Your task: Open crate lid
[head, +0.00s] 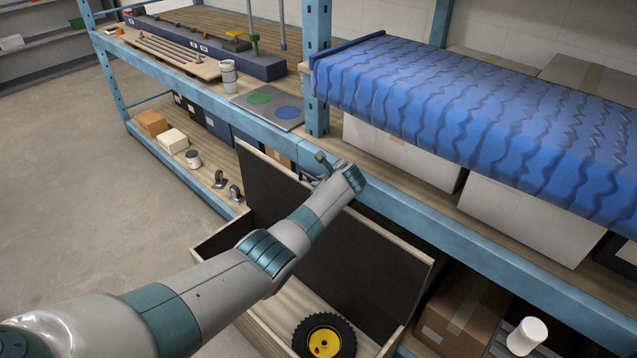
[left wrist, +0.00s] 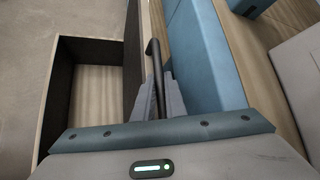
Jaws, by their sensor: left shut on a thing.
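The wooden crate (head: 265,333) has dark inner walls and stands open in front of the blue shelf. Its lid (head: 362,262) is raised steeply, dark inner face toward me, close to the shelf's front beam. My left gripper (head: 324,172) is at the lid's upper edge, partly hidden by my wrist. In the left wrist view the gripper (left wrist: 160,92) is shut on a dark bar-like handle (left wrist: 155,60) beside the lid's edge. The open crate (left wrist: 97,82) shows to the left there. My right gripper is not in view.
A black wheel with a yellow hub (head: 323,338) lies in the crate. The shelf beam (head: 440,225) runs close behind the lid. A blue ridged roll (head: 480,115) and cartons (head: 465,305) are to the right. Floor at left (head: 70,180) is clear.

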